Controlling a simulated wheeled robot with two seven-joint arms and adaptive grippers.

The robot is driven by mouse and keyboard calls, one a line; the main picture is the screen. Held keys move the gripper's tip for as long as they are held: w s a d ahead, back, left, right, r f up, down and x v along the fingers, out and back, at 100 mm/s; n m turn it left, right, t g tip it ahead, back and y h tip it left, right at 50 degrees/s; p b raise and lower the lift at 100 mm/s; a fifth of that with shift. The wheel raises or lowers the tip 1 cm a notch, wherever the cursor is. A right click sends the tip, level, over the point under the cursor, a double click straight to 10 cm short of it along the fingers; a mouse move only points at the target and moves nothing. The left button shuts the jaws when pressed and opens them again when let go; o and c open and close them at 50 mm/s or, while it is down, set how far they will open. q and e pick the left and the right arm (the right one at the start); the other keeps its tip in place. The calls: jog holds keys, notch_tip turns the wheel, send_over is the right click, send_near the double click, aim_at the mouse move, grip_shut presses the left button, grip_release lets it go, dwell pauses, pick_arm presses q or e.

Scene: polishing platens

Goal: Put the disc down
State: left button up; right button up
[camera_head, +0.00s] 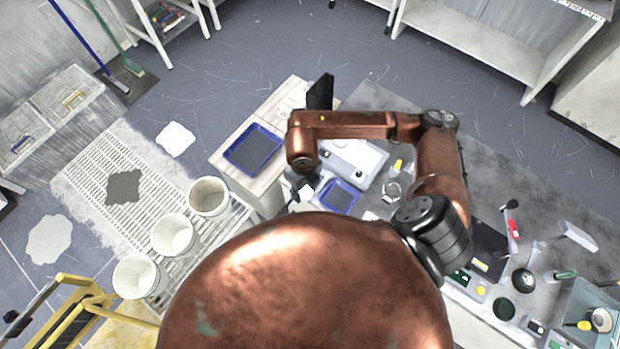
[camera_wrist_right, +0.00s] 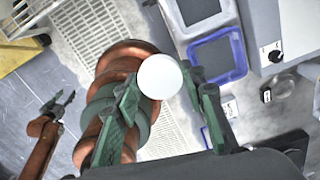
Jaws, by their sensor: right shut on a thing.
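A round white disc (camera_wrist_right: 160,77) is held between the green fingertips of my right gripper (camera_wrist_right: 161,88) in the right wrist view. The blue-rimmed tray also shows in the right wrist view (camera_wrist_right: 217,57), up and right of the disc. My left gripper (camera_wrist_right: 60,104) shows small at the left of the right wrist view, its fingers apart and empty. It is not in the head view.
Another blue-rimmed tray (camera_head: 253,149) lies on a pale stand left of my right wrist. A light grey machine (camera_head: 352,160) stands behind the nearer tray. Several white buckets (camera_head: 172,235) stand on the slatted rack. Tools and small items crowd the bench at right.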

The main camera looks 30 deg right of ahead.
jog(key=m, duration=0.2)
jog(key=s+f+m, duration=0.1)
jog(key=m, duration=0.3)
jog(key=shift+s+a+f+m, duration=0.25)
jog(key=shift+s+f+m, duration=0.05)
jog(key=shift+f+m, duration=0.1)
jog(key=w+d+f, duration=0.2)
jog(key=w+f, duration=0.1)
jog(key=w+d+f, duration=0.2)
jog(key=w+d, duration=0.1)
jog(key=w+d+f+p, duration=0.1)
jog(key=w+d+f, duration=0.1)
jog(key=w+f, duration=0.1)
jog(key=shift+w+d+f, duration=0.3)
jog(key=shift+w, duration=0.3)
jog(key=shift+w+d+f, duration=0.25)
jog(key=shift+w+f, duration=0.05)
jog(key=shift+f, duration=0.2)
notch_tip(320, 180, down, 3)
jog(key=shift+w+d+f+p, duration=0.1)
jog(key=shift+w+f+p, duration=0.1)
jog(key=shift+p, duration=0.1)
